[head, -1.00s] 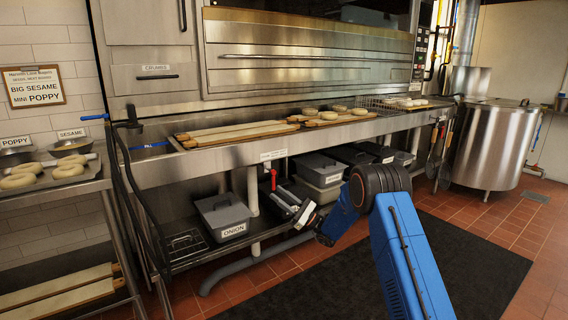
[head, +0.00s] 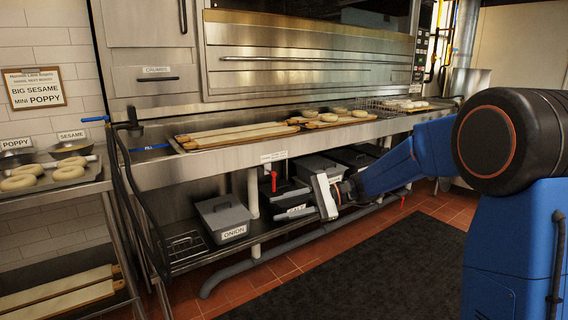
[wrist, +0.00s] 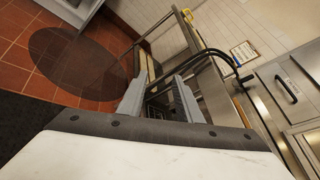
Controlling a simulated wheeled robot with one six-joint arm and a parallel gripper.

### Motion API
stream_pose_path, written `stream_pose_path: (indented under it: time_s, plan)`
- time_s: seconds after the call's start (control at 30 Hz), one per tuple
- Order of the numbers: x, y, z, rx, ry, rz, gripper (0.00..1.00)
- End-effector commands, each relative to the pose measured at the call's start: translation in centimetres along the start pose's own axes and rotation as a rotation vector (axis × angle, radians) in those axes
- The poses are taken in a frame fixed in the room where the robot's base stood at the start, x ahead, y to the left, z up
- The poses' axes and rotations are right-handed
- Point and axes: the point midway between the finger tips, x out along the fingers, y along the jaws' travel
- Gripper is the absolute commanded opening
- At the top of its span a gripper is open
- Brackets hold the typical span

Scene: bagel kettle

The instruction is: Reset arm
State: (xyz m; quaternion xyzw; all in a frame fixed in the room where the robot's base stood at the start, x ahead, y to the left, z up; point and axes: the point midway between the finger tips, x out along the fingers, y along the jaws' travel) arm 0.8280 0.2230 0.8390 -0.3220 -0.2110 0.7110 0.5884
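My gripper (head: 325,196) is in front of the lower shelf of the steel counter in the head view, at the end of my blue arm. In the wrist view my gripper (wrist: 159,98) shows two grey fingers spread apart. Only the background shows between them, so it holds nothing. The fingers seem clear of the rack and counter behind them.
The steel counter (head: 222,146) carries boards and bagels (head: 330,116). Grey lidded bins, one labelled ONION (head: 225,216), sit on its lower shelf. A side rack (head: 84,189) holds bagels at left. A dark mat (head: 375,262) lies on clear tiled floor.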

Motion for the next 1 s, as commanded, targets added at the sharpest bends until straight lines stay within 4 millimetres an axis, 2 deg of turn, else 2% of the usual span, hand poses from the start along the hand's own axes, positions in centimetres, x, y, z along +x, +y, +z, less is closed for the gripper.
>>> stream_pose_path:
  time_s: [0.03, 0.1, 0.4, 0.7, 1.0]
  plan:
    - [-0.4, 1.1, 1.4, -0.027, 0.027, 0.034, 0.32]
    - [-1.0, 2.8, 2.7, -0.061, 0.065, 0.086, 0.32]
    - [-4.3, 10.5, 7.5, -0.216, 0.238, 0.302, 0.32]
    - [-8.5, 18.1, 10.9, -0.380, 0.419, 0.514, 0.32]
    - [-13.6, 25.1, 13.2, -0.549, 0.606, 0.727, 0.32]
